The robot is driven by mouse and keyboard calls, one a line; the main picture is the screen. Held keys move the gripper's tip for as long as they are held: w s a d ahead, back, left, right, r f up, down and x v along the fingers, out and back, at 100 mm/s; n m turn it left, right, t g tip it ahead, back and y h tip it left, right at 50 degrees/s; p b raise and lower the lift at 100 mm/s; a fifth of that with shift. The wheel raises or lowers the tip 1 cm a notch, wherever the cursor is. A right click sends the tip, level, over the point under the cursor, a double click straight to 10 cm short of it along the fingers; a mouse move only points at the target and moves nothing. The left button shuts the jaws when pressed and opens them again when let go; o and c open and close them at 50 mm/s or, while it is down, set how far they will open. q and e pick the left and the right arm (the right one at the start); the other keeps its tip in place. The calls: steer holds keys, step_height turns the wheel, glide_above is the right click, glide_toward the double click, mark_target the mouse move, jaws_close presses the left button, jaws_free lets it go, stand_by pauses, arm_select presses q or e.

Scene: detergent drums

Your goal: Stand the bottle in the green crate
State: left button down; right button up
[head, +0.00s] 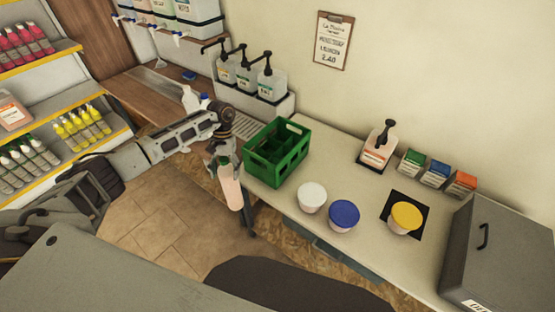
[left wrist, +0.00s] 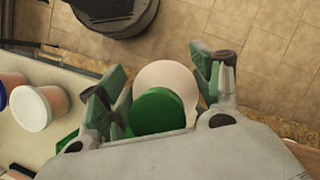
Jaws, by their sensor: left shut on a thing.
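The bottle (head: 231,190) has a pale pink body and a green cap (left wrist: 158,110). My left gripper (head: 223,163) is shut on it near the top, with a finger on either side of it in the left wrist view (left wrist: 160,88). The bottle hangs roughly upright in front of the counter edge, over the floor. The green crate (head: 262,172), divided into compartments, stands on the counter just right of the gripper. The compartments I can see into look empty; their floors are partly hidden. My right gripper is not in view.
A white-lidded tub (head: 312,196), a blue-lidded tub (head: 344,214) and a yellow-lidded tub (head: 406,216) stand right of the crate on the counter (head: 330,150). Pump jugs (head: 270,84) stand behind it. A white bottle (head: 189,99) stands behind my left arm.

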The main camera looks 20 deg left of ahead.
arm_select(q)
steer(key=w+a+r+n+t+h+p, duration=0.1)
steer(key=w+a+r+n, duration=0.15)
steer(key=r, duration=0.75)
steer(key=w+a+r+n+h+p, duration=0.15)
steer(key=r+n, duration=0.25)
steer(key=r, duration=0.6)
steer(key=d+r+n+t+y, duration=0.1)
steer(key=d+r+n+t, duration=0.1)
steer(key=n, duration=0.9)
steer(key=w+d+r+n+t, duration=0.1)
steer(key=d+r+n+t, duration=0.2)
steer(key=n, duration=0.8)
steer(key=shift+r+t+y, duration=0.35)
steer(key=shift+r+t, duration=0.95)
steer(key=shift+r, duration=0.1)
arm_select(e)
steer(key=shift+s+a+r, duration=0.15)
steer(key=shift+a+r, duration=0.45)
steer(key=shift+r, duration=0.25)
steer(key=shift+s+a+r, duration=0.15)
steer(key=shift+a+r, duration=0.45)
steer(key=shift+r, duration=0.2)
